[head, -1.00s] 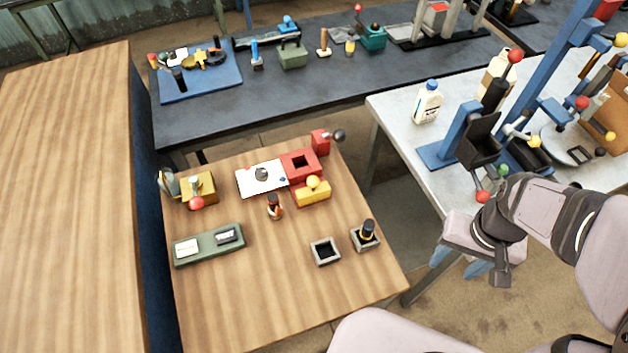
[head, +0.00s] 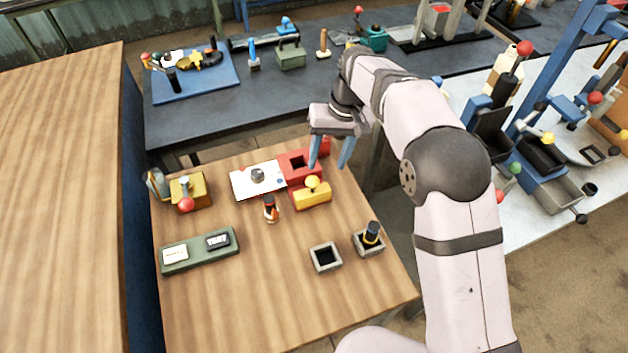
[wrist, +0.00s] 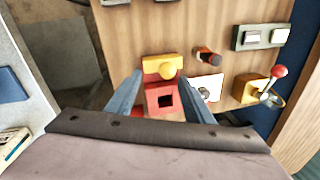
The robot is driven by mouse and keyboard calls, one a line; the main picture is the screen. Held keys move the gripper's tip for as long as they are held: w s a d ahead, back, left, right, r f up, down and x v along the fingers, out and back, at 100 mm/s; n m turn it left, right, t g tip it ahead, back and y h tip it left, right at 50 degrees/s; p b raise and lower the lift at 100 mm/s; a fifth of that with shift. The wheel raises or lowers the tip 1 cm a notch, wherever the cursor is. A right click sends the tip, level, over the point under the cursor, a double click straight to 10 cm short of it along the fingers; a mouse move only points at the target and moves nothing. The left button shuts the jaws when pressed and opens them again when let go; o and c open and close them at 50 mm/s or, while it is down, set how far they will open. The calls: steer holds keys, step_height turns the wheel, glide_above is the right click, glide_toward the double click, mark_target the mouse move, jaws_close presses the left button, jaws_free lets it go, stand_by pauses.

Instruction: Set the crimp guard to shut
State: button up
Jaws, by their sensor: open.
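The yellow block with a round yellow knob (head: 311,198), which looks like the crimp guard, sits at the near side of the red crimp body (head: 297,174) on the wooden table. The red body's square opening is uncovered. In the wrist view the yellow guard (wrist: 152,67) lies beyond the red body (wrist: 153,92), between my fingers in the picture. My gripper (head: 330,163) is open and empty, above the red body's right side, pointing down. Its fingers (wrist: 162,75) appear apart in the wrist view. The red part with the dark knob behind is mostly hidden by my gripper.
A white plate (head: 246,185) adjoins the red body's left. A small dark and orange bottle (head: 271,209) stands near the guard. A green panel (head: 200,255), a yellow box with a red knob (head: 190,190) and two grey sockets (head: 325,256) (head: 369,244) stand around.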

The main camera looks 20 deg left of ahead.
mark_target(314, 178)
steer(key=shift+s+a+f, duration=0.1)
steer(key=shift+a+f, duration=0.05)
steer(key=shift+a, duration=0.4)
steer(key=shift+s+a+f, duration=0.1)
steer(key=shift+a+f, duration=0.05)
steer(key=shift+a, duration=0.35)
steer(key=shift+s+a+f+p, duration=0.15)
steer(key=shift+f+p, duration=0.3)
steer(key=shift+f, duration=0.75)
steer(key=shift+s+a+f+p, duration=0.15)
steer(key=shift+f+p, duration=0.3)
steer(key=shift+f, duration=0.75)
steer(key=shift+s+a+f+p, duration=0.15)
steer(key=shift+f+p, duration=0.3)
steer(key=shift+f, duration=0.75)
steer(key=shift+w+a, duration=0.1)
jaws_close()
